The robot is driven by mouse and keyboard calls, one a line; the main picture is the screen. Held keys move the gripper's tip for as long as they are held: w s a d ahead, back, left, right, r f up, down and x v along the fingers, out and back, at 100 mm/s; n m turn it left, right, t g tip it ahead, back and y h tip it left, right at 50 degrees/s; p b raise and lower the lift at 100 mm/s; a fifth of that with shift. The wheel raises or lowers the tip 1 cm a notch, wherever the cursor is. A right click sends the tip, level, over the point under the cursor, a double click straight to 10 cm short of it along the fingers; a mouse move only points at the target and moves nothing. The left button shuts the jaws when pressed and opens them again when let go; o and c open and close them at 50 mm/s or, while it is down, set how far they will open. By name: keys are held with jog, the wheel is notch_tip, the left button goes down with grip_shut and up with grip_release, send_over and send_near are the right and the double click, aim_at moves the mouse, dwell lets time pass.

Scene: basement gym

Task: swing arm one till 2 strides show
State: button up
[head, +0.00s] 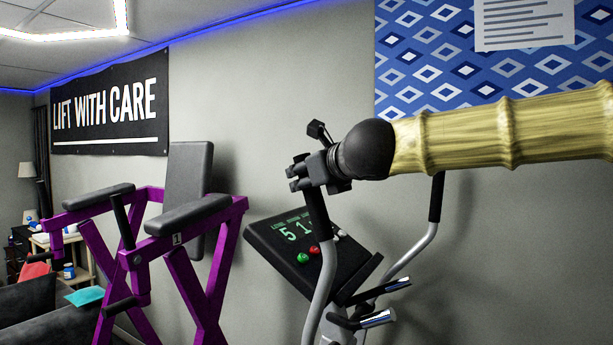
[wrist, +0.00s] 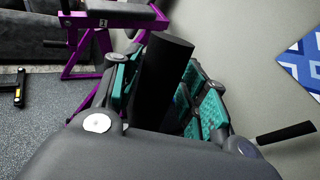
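An exercise machine's tilted black console (head: 357,287) shows green digits that look like 5 and 1; the small heading above them is hard to read. The machine's left swing arm (head: 326,270) is grey with a black grip and rises in front of the console. My gripper (head: 309,178) is at its top. In the wrist view the black grip (wrist: 162,75) stands between the teal-padded fingers of my gripper, which lean in around it and appear shut on it. The right swing arm (head: 412,255), with its own black grip (head: 437,197), stands apart from my gripper.
Red, green and pale knobs sit on the console, red (head: 314,250) and green (head: 302,258) nearest. A purple-framed padded machine (head: 190,285) marked 1 stands close on the left. The grey wall is behind. A cluttered shelf (head: 62,245) is at far left.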

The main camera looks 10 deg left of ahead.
jog(key=shift+s, duration=0.1)
jog(key=v, duration=1.1)
jog(key=shift+s+d, duration=0.3)
jog(key=shift+d, duration=0.05)
